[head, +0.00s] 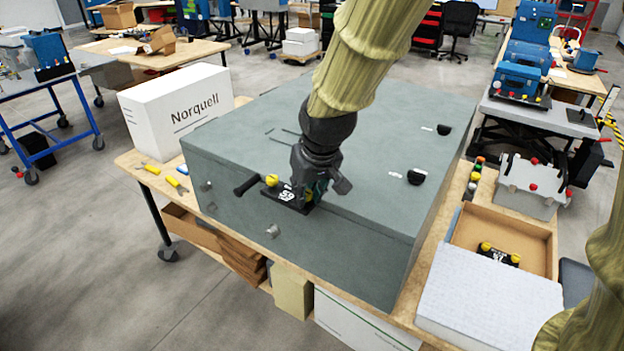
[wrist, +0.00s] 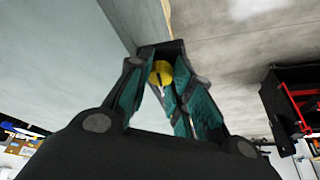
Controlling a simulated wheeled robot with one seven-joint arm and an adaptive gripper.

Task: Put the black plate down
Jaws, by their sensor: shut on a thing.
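The black plate (head: 288,198) with white lettering and a yellow knob at its left end is at the near upper edge of the large grey housing (head: 365,200). My gripper (head: 311,196) is shut on the plate's right part, which it hides. In the wrist view the yellow knob (wrist: 160,73) shows between the teal-padded fingers (wrist: 163,98), with the dark plate (wrist: 160,50) around it. I cannot tell whether the plate touches the housing. Another black plate (head: 498,254) with two yellow knobs lies in an open cardboard box (head: 535,240) at the right.
A black handle (head: 247,186) sticks out beside the held plate. A white Norquell box (head: 180,108) and yellow-handled tools (head: 150,169) are on the bench at the left. A white foam-like block (head: 490,305) covers the cardboard box's near side. The housing's top is mostly clear.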

